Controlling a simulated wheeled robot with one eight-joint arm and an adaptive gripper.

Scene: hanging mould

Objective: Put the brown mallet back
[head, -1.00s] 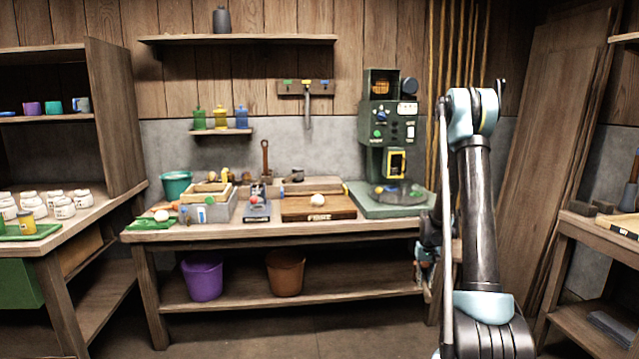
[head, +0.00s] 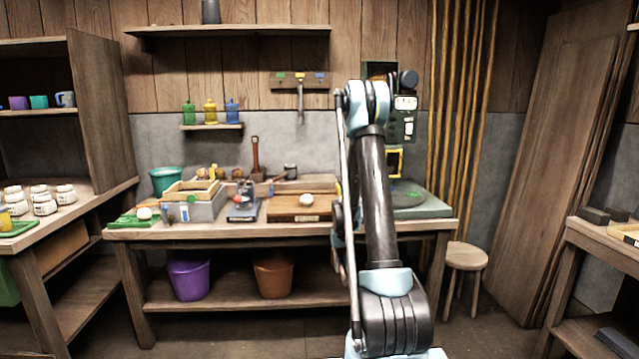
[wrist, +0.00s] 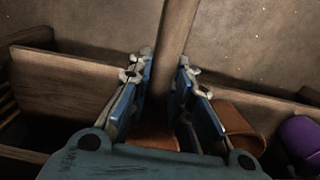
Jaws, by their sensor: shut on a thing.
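My gripper (wrist: 168,85) shows in the wrist view with its blue-padded fingers on both sides of a wooden handle. I take this for the handle of the brown mallet (wrist: 176,35), held in the grip. A reddish-brown part (wrist: 150,136) shows below, between the fingers; I cannot tell for sure that it is the mallet's head. In the head view my arm hides the gripper and what it holds.
An upright brown-handled tool (head: 255,155) and a dark-headed tool (head: 290,170) are at the back of the bench (head: 200,234). A wooden board (head: 285,210) lies there. A purple bucket (head: 188,279) and a brown bucket (head: 273,278) stand below. A stool (head: 466,257) stands right.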

